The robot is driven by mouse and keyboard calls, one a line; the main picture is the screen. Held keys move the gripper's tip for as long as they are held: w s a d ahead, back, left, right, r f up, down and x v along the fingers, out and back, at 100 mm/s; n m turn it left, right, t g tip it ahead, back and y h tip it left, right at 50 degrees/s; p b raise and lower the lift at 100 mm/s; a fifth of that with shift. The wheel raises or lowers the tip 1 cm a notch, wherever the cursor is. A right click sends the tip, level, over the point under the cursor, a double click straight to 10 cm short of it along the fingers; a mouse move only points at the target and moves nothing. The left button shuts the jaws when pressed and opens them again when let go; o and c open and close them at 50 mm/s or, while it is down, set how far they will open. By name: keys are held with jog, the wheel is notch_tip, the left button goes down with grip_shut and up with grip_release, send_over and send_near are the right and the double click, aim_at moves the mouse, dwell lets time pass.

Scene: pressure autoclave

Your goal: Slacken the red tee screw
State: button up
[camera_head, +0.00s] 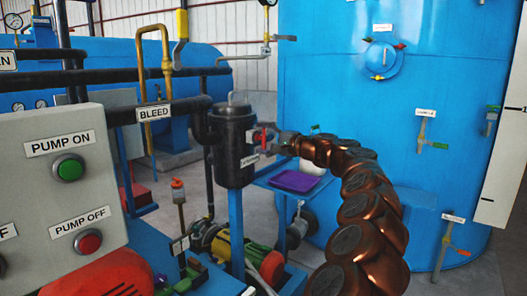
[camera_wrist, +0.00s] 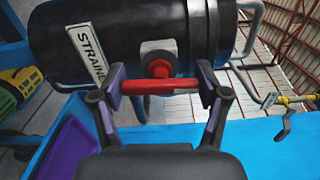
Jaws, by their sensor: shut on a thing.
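The red tee screw (camera_wrist: 160,86) sticks out from the side of the black strainer pot (camera_wrist: 130,40), with its bar lying across the wrist view. My gripper (camera_wrist: 160,92) is shut on the red tee screw, with one finger at each end of the bar. In the head view the tee screw (camera_head: 257,137) shows as a small red part on the right side of the strainer pot (camera_head: 232,148). My gripper (camera_head: 284,143) reaches it from the right, and my copper-coloured arm curves down to the lower right. The finger pads partly hide the bar's ends.
A panel with a green PUMP ON button (camera_head: 69,168) and a red PUMP OFF button (camera_head: 88,241) stands at the left. A purple tray (camera_head: 295,181) lies below the gripper. A large blue tank (camera_head: 400,100) fills the right background. Pipes run above the strainer's left.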

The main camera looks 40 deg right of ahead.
jog(key=n+b, duration=0.1)
jog(key=n, duration=0.1)
jog(key=n+b, duration=0.1)
jog(key=b, duration=0.1)
jog(key=n+b, duration=0.2)
jog(key=shift+f+n, duration=0.3)
jog(key=shift+f, duration=0.05)
jog(key=n+b, duration=0.2)
jog(key=n, duration=0.2)
jog(key=shift+d+r, duration=0.1)
jog(key=shift+n+b, duration=0.5)
jog(key=shift+n, duration=1)
jog(key=shift+r, duration=0.15)
jog(key=o, duration=1.2)
jog(key=shift+s, duration=0.1)
